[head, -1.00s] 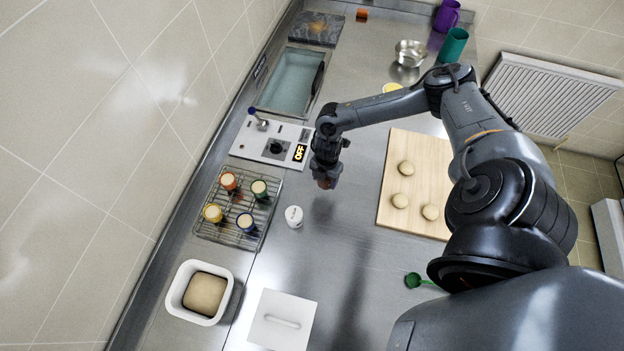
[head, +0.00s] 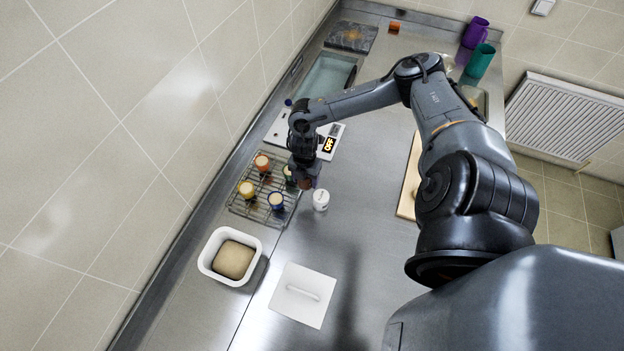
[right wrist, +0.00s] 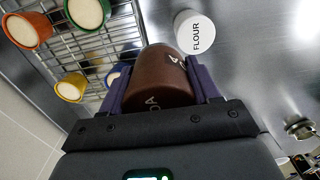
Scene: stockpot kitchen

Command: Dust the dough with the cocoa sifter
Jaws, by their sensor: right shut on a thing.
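My right gripper (head: 306,178) is shut on the brown cocoa sifter (right wrist: 157,78), whose side carries partly hidden white lettering. In the head view the sifter (head: 305,184) shows only as a small brown patch under the gripper, above the counter at the right edge of the wire rack. The dough (head: 233,260) lies in a white tub (head: 204,267) at the lower left, apart from the gripper. My left gripper is not in view.
The wire rack (head: 243,209) holds several coloured cups of pale filling. A white flour shaker (head: 321,200) stands right beside the gripper. A white lid (head: 303,295) lies near the tub. A board (head: 408,180) is mostly hidden behind my right arm. Bare counter lies right of the lid.

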